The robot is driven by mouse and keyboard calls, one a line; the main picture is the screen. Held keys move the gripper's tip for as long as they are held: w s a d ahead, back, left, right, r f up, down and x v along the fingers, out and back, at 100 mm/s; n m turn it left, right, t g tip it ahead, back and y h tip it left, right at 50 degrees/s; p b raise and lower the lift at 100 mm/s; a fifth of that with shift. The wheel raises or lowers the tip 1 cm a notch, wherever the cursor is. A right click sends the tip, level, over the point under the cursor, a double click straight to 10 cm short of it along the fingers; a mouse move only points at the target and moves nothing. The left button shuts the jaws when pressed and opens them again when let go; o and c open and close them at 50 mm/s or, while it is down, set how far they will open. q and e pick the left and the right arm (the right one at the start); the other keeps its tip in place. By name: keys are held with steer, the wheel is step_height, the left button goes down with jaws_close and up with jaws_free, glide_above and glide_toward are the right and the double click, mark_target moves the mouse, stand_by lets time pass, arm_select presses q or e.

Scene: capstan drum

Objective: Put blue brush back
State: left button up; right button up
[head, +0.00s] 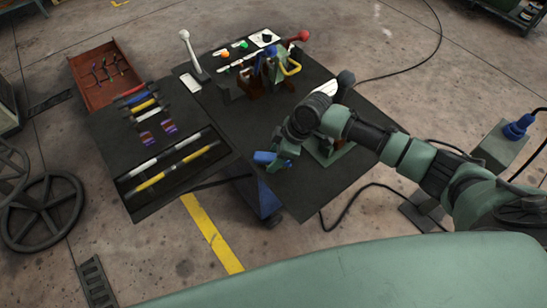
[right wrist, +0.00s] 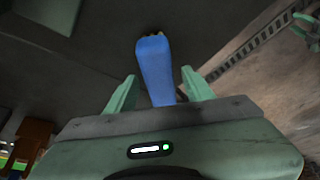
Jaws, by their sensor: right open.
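The blue brush (head: 265,157) is near the front edge of the dark table (head: 345,178), just left of my right gripper (head: 279,162). In the right wrist view the blue brush (right wrist: 155,62) points away from the gripper, with a small yellowish tip at its far end. My right gripper (right wrist: 158,76) is open. Its two green fingers are on either side of the near part of the brush, with a visible gap on each side. The near end of the brush is hidden behind the gripper body. My left gripper is not in view.
A rack (head: 275,68) with coloured handles stands at the back of the table. A white-knobbed lever (head: 187,45) and a red-knobbed lever (head: 301,36) rise near it. White and yellow rods lie at left. A red tray (head: 85,72) is beyond. The table middle is fairly clear.

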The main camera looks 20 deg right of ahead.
steer(key=b+v, duration=0.1)
steer(key=v, duration=1)
